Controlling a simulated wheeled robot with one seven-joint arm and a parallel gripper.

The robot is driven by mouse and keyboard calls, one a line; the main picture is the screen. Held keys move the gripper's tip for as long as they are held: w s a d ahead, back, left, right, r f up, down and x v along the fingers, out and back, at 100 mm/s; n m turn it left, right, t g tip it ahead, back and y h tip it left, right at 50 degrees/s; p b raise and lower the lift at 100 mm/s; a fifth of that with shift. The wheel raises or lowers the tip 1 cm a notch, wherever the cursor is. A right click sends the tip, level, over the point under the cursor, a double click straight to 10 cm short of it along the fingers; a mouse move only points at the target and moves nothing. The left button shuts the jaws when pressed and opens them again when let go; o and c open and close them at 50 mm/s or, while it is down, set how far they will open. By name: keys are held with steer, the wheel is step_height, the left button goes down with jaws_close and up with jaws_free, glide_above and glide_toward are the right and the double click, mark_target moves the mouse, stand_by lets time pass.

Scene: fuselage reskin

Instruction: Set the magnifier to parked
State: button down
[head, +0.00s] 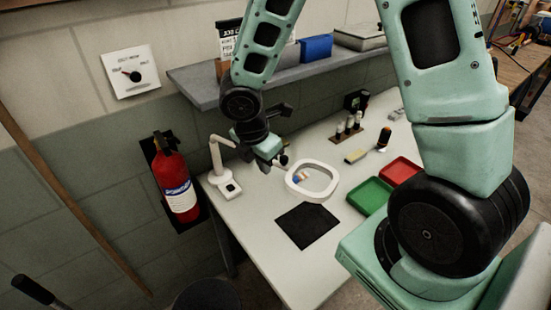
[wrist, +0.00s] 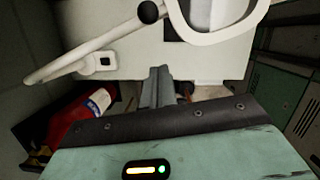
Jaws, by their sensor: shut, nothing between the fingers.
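The magnifier is a white bench lamp with a square base (head: 229,189), a jointed arm (head: 216,154) and a ring-shaped head (head: 312,198). Its ring hangs over the bench, near a black mat. In the wrist view the ring (wrist: 222,38) is at the upper right, and the white arm (wrist: 85,62) runs to the left. A black knob (wrist: 148,12) shows by the arm's end near the ring. My gripper (head: 275,162) is beside this knob in the head view. In the wrist view its fingers (wrist: 158,85) are together and empty, apart from the knob. Part of the magnifier arm is hidden behind my gripper.
The black mat (head: 307,226), green tray (head: 370,195) and red tray (head: 399,171) lie on the bench. A grey shelf (head: 205,90) overhangs the back. A fire extinguisher (head: 175,182) hangs left of the bench. Small bottles (head: 348,127) stand farther along the bench.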

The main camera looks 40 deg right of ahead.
steer(key=shift+w+d+f+p, duration=0.2)
steer(key=shift+d+p, duration=0.2)
steer(key=shift+d, duration=0.6)
steer(key=shift+w+d+f+p, duration=0.15)
steer(key=shift+d+p, duration=0.25)
steer(key=shift+d, duration=0.6)
steer(key=shift+d+r, duration=0.1)
steer(key=shift+d, duration=0.05)
steer(key=w+d+n+t+p, duration=0.1)
steer(key=w+d+n+p, duration=0.3)
steer(key=d, duration=0.7)
steer(key=shift+w+p, duration=0.85)
steer(key=shift+w, duration=0.2)
